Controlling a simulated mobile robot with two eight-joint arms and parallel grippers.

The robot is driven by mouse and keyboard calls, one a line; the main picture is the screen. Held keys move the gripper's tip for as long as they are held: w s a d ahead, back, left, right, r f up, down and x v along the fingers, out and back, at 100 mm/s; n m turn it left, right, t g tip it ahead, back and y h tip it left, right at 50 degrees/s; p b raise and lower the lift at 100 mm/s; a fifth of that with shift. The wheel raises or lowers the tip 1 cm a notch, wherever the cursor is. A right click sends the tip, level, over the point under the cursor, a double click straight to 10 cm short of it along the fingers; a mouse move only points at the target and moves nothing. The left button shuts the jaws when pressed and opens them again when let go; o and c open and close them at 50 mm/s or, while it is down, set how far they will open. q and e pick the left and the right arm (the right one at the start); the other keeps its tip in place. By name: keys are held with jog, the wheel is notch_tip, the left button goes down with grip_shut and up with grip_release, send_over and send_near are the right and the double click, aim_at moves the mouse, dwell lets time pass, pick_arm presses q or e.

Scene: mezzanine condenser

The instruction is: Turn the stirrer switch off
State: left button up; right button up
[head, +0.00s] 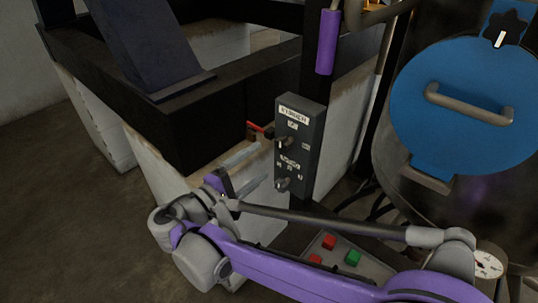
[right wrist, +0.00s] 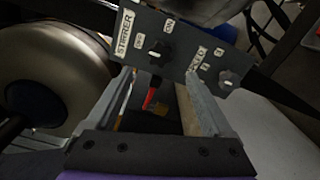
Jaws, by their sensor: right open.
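The dark control box (head: 312,150) stands on a post in the middle of the head view, with a white STIRRER label at its top. The stirrer switch (head: 284,142) is a dark knob below that label; it also shows in the right wrist view (right wrist: 159,50), with a white mark. I cannot tell which position it points to. A second knob (head: 283,183) sits lower on the box. My right gripper (head: 262,163) is open and empty, its fingers pointing at the box face. In the right wrist view, the switch is just beyond the fingertips, apparently apart from them. My left gripper is out of view.
A red-handled lever (head: 260,130) sits beside the box, left of the upper knob. Red and green buttons (head: 353,257) are on a sloped panel below. A vessel with a blue round lid (head: 462,105) stands at the right. Dark beams are at the left.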

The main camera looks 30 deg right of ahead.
jog(key=shift+v, duration=1.55)
jog(key=s+d+f+m+g+y+p, duration=0.1)
jog(key=s+d+f+g+y, duration=0.2)
jog(key=s+d+f+y, duration=0.65)
jog(key=s+a+f+m+t+y+p, duration=0.1)
jog(key=s+a+f+m+y, duration=0.5)
jog(key=f, duration=0.4)
jog(key=shift+s+a+m+y+p, duration=0.3)
jog(key=shift+s+a+y, duration=0.35)
jog(key=shift+a, duration=0.35)
